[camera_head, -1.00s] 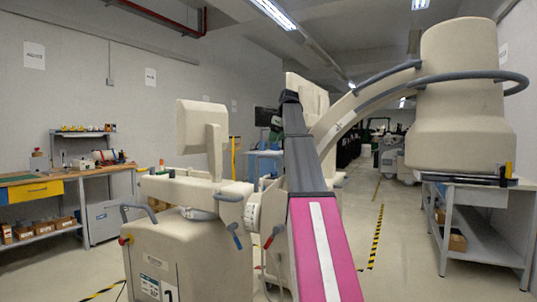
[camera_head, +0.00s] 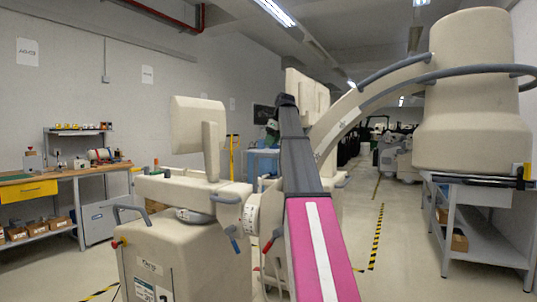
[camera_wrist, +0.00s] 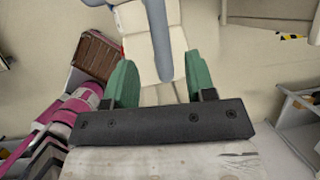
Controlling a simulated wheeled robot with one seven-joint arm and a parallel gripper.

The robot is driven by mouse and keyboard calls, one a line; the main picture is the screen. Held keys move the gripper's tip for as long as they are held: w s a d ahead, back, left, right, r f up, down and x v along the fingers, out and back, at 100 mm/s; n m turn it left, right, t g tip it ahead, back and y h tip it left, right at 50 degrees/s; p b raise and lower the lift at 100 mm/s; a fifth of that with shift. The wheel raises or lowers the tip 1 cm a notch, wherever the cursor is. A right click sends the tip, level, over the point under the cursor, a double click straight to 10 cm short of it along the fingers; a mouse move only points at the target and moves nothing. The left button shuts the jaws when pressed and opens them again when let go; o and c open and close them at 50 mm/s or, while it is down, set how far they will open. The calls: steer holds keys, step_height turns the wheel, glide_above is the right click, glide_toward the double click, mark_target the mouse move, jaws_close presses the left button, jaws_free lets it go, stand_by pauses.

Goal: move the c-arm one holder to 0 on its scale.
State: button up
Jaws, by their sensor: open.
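The beige c-arm cart (camera_head: 185,255) stands at the left of centre in the head view. Its big curved arc (camera_head: 375,92) reaches right to a large beige drum-shaped head (camera_head: 472,95). A pale collar with small marks (camera_head: 250,215), perhaps the scale, sits at the cart's front joint; its numbers are too small to read. Blue (camera_head: 234,240) and red-tipped levers (camera_head: 271,240) hang beside it. In the wrist view my gripper (camera_wrist: 160,78) is open, its green fingers apart. A grey-blue bar (camera_wrist: 158,35) lies between them in the picture, over beige parts; contact cannot be told.
A workbench with a yellow drawer (camera_head: 28,191) stands at the left wall. A grey metal table (camera_head: 480,252) stands at the right under the drum-shaped head. Yellow-black tape (camera_head: 376,238) marks the floor. My pink and grey arm hides part of the middle.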

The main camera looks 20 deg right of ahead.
steer(key=shift+x, duration=3.1)
jaws_close()
